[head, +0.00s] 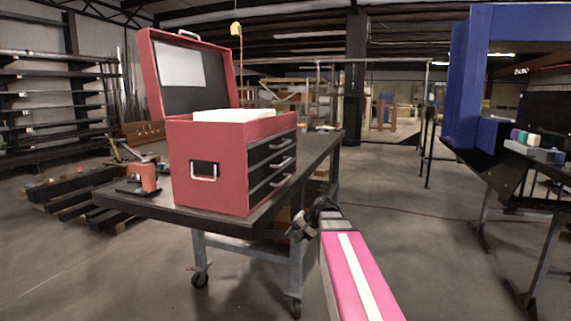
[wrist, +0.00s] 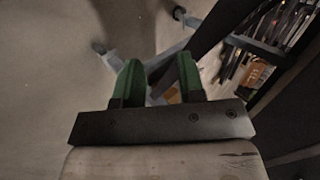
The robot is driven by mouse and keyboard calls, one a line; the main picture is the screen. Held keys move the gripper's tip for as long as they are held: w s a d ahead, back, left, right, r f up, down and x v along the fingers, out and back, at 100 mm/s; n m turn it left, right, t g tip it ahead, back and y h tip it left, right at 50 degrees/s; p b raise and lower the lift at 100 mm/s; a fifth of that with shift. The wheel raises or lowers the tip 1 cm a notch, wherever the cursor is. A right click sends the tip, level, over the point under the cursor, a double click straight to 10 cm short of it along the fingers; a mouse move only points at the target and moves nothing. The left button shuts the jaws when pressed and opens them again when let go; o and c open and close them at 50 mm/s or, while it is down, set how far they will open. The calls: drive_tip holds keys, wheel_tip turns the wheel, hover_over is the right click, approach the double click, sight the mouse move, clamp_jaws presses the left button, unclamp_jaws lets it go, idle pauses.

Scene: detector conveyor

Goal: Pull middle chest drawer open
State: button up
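The red tool chest (head: 222,172) stands on a dark table with its lid raised. Its drawer side, at the right, has three dark drawers with metal handles, one above another. The middle drawer (head: 264,167) looks shut, flush with the others. My gripper (head: 322,212) is in front of the table's right end, below and to the right of the chest, apart from the drawers. In the wrist view its two green fingers (wrist: 159,82) stand apart with nothing between them. The chest is not clearly seen in the wrist view.
The dark table (head: 150,207) is on a wheeled metal frame. A red object (head: 142,177) sits on it left of the chest. A blue machine with a dark conveyor (head: 517,160) stands at the right. The floor between is mostly clear.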

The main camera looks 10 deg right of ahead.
drive_tip(key=w+d+r+m+t+y, duration=0.1)
drive_tip(key=w+d+r+y, duration=0.1)
drive_tip(key=r, duration=0.5)
drive_tip(key=w+d+r+t+y, duration=0.1)
drive_tip(key=w+d+r, duration=0.15)
drive_tip(key=r, duration=0.45)
drive_tip(key=t+y, duration=0.2)
drive_tip(key=y, duration=0.1)
approach(286, 161)
drive_tip(key=x, duration=1)
drive_tip(key=shift+w+a+f, duration=0.1)
drive_tip(key=shift+w+f, duration=0.05)
drive_tip(key=shift+f, duration=0.1)
clamp_jaws()
